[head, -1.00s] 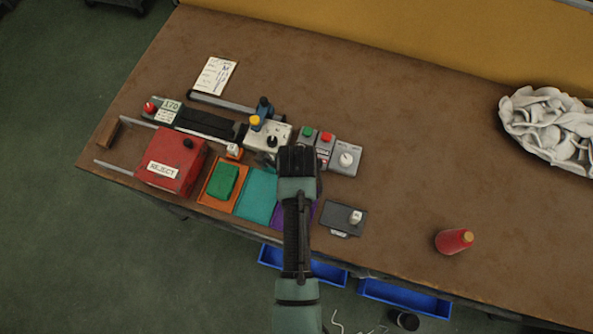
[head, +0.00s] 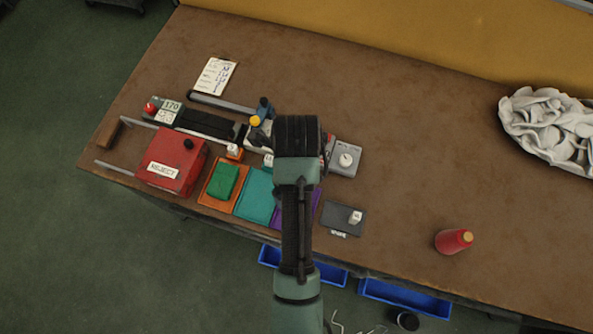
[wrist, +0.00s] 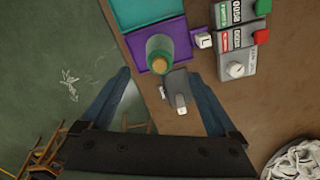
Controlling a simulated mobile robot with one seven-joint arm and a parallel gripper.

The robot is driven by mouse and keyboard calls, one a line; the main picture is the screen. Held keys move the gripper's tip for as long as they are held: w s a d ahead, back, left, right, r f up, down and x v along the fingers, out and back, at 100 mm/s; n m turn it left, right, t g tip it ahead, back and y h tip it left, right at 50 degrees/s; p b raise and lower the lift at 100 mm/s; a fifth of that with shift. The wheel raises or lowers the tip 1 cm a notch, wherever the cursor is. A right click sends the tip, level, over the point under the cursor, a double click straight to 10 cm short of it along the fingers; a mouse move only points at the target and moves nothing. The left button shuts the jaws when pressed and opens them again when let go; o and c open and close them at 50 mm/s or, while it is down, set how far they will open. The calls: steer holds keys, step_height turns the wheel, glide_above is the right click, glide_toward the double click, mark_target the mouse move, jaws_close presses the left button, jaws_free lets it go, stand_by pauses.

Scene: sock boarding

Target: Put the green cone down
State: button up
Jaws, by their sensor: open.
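The green cone (wrist: 160,52) stands upright on the purple mat (wrist: 134,44) in the wrist view. In the head view my arm and gripper hide it, and only parts of the purple mat (head: 314,207) show. My gripper (wrist: 159,74) is open, with its two blue-grey fingers spread wide and nothing between them. It is above the cone and apart from it. In the head view my gripper (head: 297,135) appears from above as a dark block over the mats and control boxes.
A teal mat (head: 257,192), an orange mat (head: 208,191) and a red reject box (head: 172,160) lie left. A grey plate (head: 343,220) and a red cone (head: 454,241) stand right. Control boxes (head: 345,157) are behind.

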steer(key=shift+r, duration=1.55)
steer(key=w+r+n+t, duration=0.6)
steer(key=w+r, duration=0.3)
steer(key=r, duration=0.4)
steer(key=w+r+n+t, duration=0.65)
steer(key=w+r, duration=0.25)
steer(key=r, duration=0.5)
steer(key=s+r+n+t, duration=0.3)
steer(key=r+n+t, duration=0.45)
steer(key=r, duration=1.45)
steer(key=s+r+n+t, duration=0.6)
steer(key=s+r, duration=0.5)
steer(key=r, duration=0.3)
steer(key=shift+t, duration=0.7)
